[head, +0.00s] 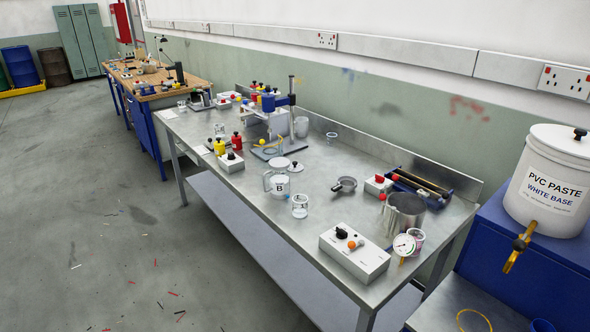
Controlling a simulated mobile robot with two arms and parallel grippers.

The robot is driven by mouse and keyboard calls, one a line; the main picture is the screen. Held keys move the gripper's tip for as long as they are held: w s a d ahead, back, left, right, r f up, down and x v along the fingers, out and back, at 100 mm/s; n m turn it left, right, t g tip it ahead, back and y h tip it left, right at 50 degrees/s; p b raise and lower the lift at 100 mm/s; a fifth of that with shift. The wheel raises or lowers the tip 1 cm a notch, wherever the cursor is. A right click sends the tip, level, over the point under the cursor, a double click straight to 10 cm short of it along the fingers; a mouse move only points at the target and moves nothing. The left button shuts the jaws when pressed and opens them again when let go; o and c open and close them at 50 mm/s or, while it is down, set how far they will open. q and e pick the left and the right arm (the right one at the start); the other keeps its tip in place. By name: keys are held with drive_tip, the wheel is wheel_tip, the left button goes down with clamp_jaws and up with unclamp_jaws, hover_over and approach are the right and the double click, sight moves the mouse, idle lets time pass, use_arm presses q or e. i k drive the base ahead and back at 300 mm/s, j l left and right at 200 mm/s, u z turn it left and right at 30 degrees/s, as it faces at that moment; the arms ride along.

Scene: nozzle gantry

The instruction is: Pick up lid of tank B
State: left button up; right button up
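A container marked "B" (281,188), with a handle on its left, stands near the middle of the steel bench. A small pale lid with a dark knob (295,167) lies just behind it to the right. A flat pale disc (280,163) is beside that lid; I cannot tell what it is. No label on the lid is readable, so I cannot tell whether it belongs to tank B. Neither of my grippers is in view.
A clear measuring cup (300,207) stands to the right of the container. The nozzle gantry (271,120) is behind, with yellow and red bottles to its left. A control box (354,254) sits at the front. Bench surface between is partly clear.

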sight(295, 167)
drive_tip(key=i+j+z, duration=0.1)
drive_tip(key=z, duration=0.2)
drive_tip(key=j+z, duration=0.15)
drive_tip(key=z, duration=0.2)
drive_tip(key=i+j+z, duration=0.1)
drive_tip(key=j, duration=0.35)
drive_tip(key=i+j+z, duration=0.15)
drive_tip(key=j, duration=0.3)
drive_tip(key=i+j+z, duration=0.1)
drive_tip(key=j, duration=0.35)
drive_tip(key=i+j+z, duration=0.1)
drive_tip(key=j, duration=0.35)
drive_tip(key=i+j+z, duration=0.15)
drive_tip(key=j, duration=0.35)
